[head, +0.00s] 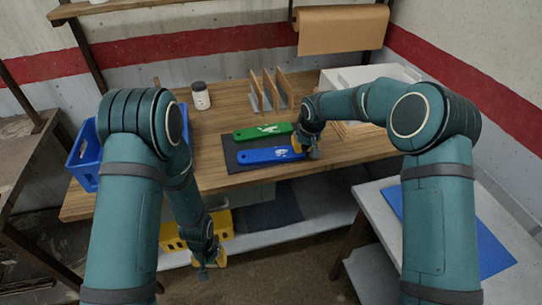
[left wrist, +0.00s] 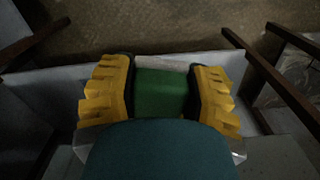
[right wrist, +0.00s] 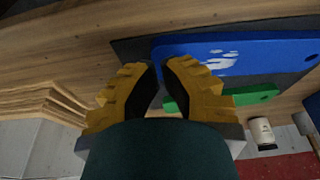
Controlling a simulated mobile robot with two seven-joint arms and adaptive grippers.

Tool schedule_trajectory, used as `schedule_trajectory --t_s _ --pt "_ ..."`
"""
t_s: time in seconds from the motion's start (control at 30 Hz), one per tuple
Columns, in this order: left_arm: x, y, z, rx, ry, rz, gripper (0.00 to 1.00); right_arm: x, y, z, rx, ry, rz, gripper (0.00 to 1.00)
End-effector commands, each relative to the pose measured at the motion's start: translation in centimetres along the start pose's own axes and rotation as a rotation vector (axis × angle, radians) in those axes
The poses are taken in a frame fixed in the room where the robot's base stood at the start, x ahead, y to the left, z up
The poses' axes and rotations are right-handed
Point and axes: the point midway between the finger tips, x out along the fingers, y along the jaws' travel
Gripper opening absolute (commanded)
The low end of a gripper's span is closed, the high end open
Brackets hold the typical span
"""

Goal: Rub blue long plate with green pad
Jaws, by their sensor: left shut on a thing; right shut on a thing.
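The blue long plate (head: 268,155) lies on a dark mat with a white smear on it; it also shows in the right wrist view (right wrist: 270,58). My right gripper (head: 299,147) is shut on the plate's right end, with its fingertips (right wrist: 160,70) at that end in the right wrist view. My left gripper (head: 212,263) hangs low in front of the bench, away from the plate. It is shut on the green pad (left wrist: 160,92), a block between its yellow fingers in the left wrist view. The pad is hard to make out in the head view.
A green long plate (head: 264,131) with a white smear lies behind the blue one on the mat (head: 230,150). A jar (head: 200,96), an upright divider rack (head: 268,92) and a blue crate (head: 84,160) stand around. A lower shelf holds a yellow bin (head: 220,222).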

Motion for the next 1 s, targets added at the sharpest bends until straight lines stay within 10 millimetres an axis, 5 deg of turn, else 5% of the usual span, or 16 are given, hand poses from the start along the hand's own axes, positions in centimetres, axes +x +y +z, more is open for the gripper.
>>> schedule_trajectory --t_s 1.0 --pt "1.3 0.0 0.0 0.000 0.000 0.000 0.11 1.8 0.0 0.6 -0.001 0.000 0.000 0.00"
